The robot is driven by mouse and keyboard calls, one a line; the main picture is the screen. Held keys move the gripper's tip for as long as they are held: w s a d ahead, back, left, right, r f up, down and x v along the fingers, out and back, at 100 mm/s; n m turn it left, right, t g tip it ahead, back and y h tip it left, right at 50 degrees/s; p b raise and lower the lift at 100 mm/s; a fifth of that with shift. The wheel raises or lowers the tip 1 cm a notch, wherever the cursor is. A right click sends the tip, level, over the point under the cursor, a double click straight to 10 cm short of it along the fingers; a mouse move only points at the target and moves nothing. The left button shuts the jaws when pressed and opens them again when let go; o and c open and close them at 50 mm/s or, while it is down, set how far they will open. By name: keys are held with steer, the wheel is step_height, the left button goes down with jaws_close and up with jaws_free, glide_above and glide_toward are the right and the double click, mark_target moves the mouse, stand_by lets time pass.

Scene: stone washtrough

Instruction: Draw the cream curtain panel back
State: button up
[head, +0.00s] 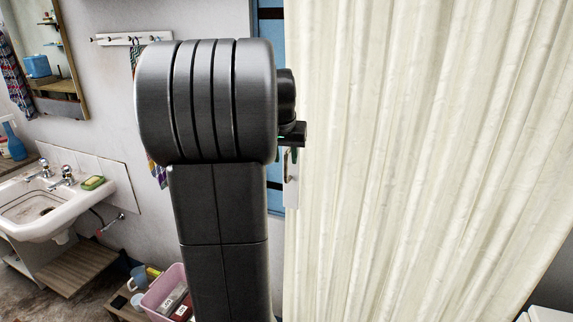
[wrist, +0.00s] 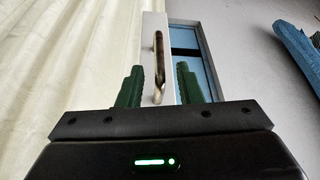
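The cream curtain panel (head: 430,160) hangs in folds across the right half of the head view. It fills the left of the wrist view (wrist: 60,50). A white strip (head: 291,192) along its left edge carries an upright metal handle (head: 288,165), which also shows in the wrist view (wrist: 159,62). My gripper (wrist: 160,78) is open, its two green fingers apart. The handle appears between the fingers in the wrist view; I cannot tell whether they touch it. In the head view my arm hides most of the gripper.
A blue-framed window (head: 272,30) shows beside the curtain's left edge. At left are a white sink (head: 50,205), a mirror (head: 45,50) and a wall hook rail (head: 125,39). A pink bin (head: 165,290) stands low near my arm.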

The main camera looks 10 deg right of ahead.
mark_target(286, 165)
steer(key=shift+x, duration=2.3)
jaws_close()
